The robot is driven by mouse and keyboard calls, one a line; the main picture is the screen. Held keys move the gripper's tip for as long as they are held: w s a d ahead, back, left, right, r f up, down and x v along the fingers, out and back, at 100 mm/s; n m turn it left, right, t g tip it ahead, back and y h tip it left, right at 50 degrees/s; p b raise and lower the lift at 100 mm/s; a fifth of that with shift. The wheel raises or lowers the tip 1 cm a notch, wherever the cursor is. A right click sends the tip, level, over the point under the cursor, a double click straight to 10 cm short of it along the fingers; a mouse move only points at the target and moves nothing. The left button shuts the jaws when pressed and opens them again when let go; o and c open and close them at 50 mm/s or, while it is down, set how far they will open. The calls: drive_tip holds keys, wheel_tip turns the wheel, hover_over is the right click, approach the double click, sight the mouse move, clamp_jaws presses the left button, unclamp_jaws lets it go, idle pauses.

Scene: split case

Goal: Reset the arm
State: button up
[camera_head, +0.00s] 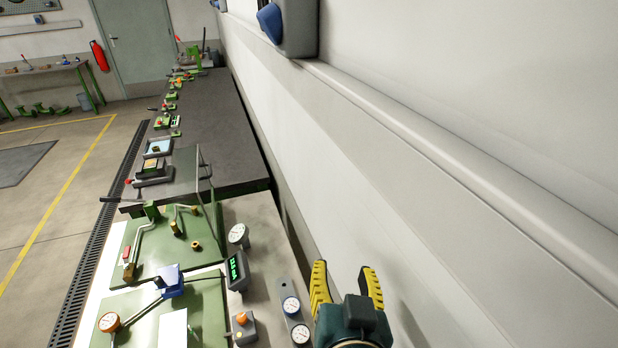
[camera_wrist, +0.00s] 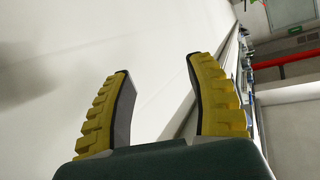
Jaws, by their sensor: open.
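My gripper (camera_head: 345,287) is at the lower middle of the head view, near the wall and to the right of the bench equipment. Its two yellow ribbed fingers stand apart with nothing between them. In the wrist view the open fingers (camera_wrist: 160,95) point up and away, with the pale wall behind them. No object is held. The rest of my arm is mostly out of the head view.
The pale wall (camera_head: 450,200) runs close along the right. Green plates (camera_head: 165,245) with gauges, levers and a digital display (camera_head: 237,270) lie to the left. A dual-gauge block (camera_head: 293,312) is just left of my gripper. A long dark bench (camera_head: 205,125) extends beyond.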

drive_tip(key=s+r+t+p, duration=0.2)
drive_tip(key=r+p, duration=0.5)
drive_tip(key=r, duration=0.6)
drive_tip(key=s+d+r+n+t+p, duration=0.1)
drive_tip(key=s+r+t+p, duration=0.1)
drive_tip(key=r+p, duration=0.5)
drive_tip(key=s+r+t+p, duration=0.3)
drive_tip(key=r+p, duration=0.4)
drive_tip(key=r, duration=1.2)
drive_tip(key=shift+d+n+t+p, duration=0.2)
drive_tip(key=shift+n+t+p, duration=0.2)
